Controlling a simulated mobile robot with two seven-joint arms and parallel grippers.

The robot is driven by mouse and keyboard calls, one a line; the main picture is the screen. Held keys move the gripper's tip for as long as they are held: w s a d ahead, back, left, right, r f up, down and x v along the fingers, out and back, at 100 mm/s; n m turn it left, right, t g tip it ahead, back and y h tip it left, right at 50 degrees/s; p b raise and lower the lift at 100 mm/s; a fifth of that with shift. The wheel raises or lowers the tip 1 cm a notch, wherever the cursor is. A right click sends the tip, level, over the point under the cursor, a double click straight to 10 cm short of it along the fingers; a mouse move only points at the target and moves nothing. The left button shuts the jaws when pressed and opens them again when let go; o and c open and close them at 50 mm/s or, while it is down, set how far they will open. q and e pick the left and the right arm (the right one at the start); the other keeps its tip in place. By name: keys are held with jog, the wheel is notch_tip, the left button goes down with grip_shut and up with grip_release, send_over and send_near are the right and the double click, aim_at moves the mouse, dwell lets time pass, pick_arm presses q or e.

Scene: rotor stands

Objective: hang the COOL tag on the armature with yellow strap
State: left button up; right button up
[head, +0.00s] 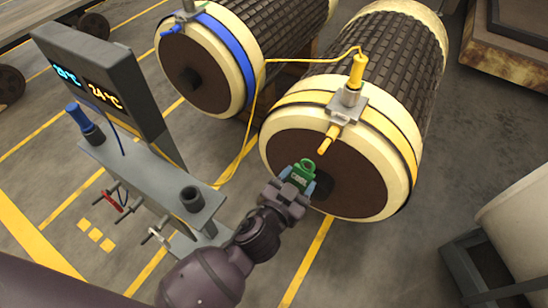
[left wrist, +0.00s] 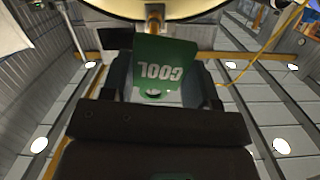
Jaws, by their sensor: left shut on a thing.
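A yellow peg (head: 328,140) sticks out from a grey block (head: 346,105) on the strap. The tag is below and left of the peg tip, apart from it in the head view. My right gripper is out of view.
The armature with the blue strap (head: 232,52) lies at the left. A grey stand (head: 150,180) with a temperature display (head: 98,84), a blue probe (head: 84,120) and a red tag (head: 113,202) is near the arm. A yellow cable (head: 246,150) hangs between the armatures.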

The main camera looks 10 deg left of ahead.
pick_arm(q)
jog(key=shift+d+f, duration=0.1)
jog(key=shift+f, duration=0.65)
jog(key=shift+w+d+f+b, duration=0.1)
jog(key=shift+w+d+b, duration=0.2)
jog(key=shift+w, duration=0.35)
jog(key=shift+b+x, duration=0.45)
jog(key=shift+x, duration=1.15)
jog(key=shift+w, duration=0.25)
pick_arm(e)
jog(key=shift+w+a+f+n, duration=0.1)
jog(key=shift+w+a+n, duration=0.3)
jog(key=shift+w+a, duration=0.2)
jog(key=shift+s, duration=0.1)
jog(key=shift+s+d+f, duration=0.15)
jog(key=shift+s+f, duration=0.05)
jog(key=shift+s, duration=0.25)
